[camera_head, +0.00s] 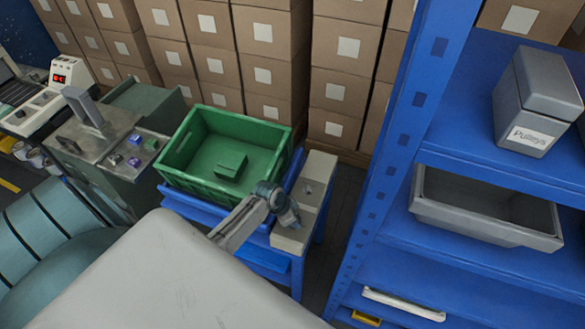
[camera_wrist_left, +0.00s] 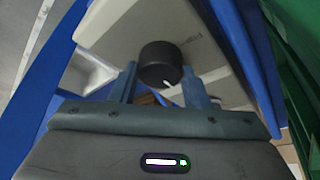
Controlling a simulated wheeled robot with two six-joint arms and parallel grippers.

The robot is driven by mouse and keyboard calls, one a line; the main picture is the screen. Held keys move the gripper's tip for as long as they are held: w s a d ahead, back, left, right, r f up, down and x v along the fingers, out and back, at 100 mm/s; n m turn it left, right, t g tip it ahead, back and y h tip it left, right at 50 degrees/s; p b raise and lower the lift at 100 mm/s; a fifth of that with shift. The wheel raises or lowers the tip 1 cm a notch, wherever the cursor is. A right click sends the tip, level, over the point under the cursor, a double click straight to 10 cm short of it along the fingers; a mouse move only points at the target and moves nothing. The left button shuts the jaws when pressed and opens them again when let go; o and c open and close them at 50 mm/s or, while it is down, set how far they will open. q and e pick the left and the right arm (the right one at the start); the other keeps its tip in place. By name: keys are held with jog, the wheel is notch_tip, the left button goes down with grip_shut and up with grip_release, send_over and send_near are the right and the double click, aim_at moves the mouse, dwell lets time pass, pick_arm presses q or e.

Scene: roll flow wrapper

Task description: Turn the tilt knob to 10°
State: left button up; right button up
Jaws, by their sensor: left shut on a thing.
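The tilt knob (camera_wrist_left: 160,62) is a round black knob with a white pointer line on its near side, seen in the left wrist view. It sits on a pale beige box (camera_wrist_left: 205,55). My left gripper (camera_wrist_left: 161,82) is shut on the knob, one blue-grey finger on each side. In the head view my left gripper (camera_head: 287,212) is over the long pale box (camera_head: 317,172), and it hides the knob there. I cannot read any degree scale. My right gripper is not in view.
A green crate (camera_head: 180,188) with a green block (camera_head: 231,164) inside stands on a blue table left of the pale box. Blue shelving (camera_head: 388,150) with grey bins rises close on the right. Cartons (camera_head: 265,75) are stacked behind.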

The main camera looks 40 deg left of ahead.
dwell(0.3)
pick_arm(q)
jog(key=o, duration=1)
jog(key=shift+s+a+r, duration=0.15)
jog(key=shift+r, duration=0.35)
jog(key=b+v, duration=0.3)
jog(key=v, duration=0.6)
jog(key=shift+s+a+r, duration=0.1)
jog(key=shift+s+r, duration=0.1)
jog(key=shift+r, duration=0.15)
